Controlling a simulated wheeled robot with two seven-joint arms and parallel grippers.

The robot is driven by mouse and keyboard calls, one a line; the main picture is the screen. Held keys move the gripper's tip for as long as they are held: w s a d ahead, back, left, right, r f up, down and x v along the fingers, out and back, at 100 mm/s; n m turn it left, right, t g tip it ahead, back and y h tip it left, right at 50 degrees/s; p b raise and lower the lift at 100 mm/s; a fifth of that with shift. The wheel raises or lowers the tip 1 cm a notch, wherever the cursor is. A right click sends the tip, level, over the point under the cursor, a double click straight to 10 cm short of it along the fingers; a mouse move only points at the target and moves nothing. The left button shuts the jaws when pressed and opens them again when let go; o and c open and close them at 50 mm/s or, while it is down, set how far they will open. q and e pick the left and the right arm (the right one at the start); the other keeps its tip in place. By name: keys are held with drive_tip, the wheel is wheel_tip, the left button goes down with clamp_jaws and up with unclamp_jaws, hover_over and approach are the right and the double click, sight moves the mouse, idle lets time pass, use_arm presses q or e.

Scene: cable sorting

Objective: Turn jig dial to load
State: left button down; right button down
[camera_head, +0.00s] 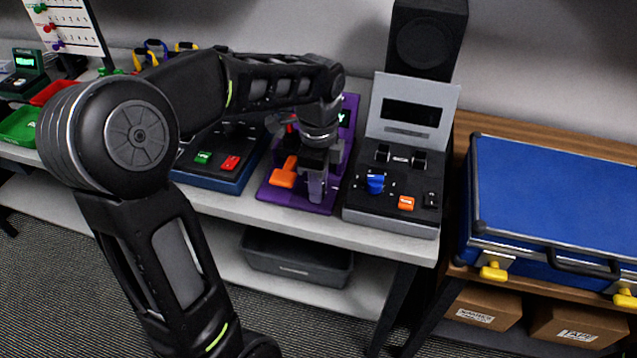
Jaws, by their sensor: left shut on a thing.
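The jig is a purple board (298,199) on the bench, with an orange lever (284,176) on its left and a small dark display at the back. My left gripper (316,192) points down over the right part of this board, just right of the lever. Its jaws are shut on a small part there, which I take to be the jig dial. The dial itself is hidden behind the fingers, so its setting cannot be read. My right gripper is not in view.
A grey tester (393,208) with a blue knob (376,184) and orange switch stands close on the right. A blue board (219,178) with green and red buttons lies left. A blue case (560,200) sits far right. A dark bin (296,268) is under the bench.

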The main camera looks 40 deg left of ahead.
use_arm(q)
drive_tip(key=shift+n, duration=0.5)
drive_tip(key=n, duration=0.3)
drive_tip(key=shift+n, duration=0.3)
drive_tip(key=n, duration=0.4)
drive_tip(key=shift+n+p, duration=0.3)
drive_tip(key=n, duration=0.8)
drive_tip(key=shift+n, duration=0.4)
drive_tip(key=c, duration=1.1)
unclamp_jaws()
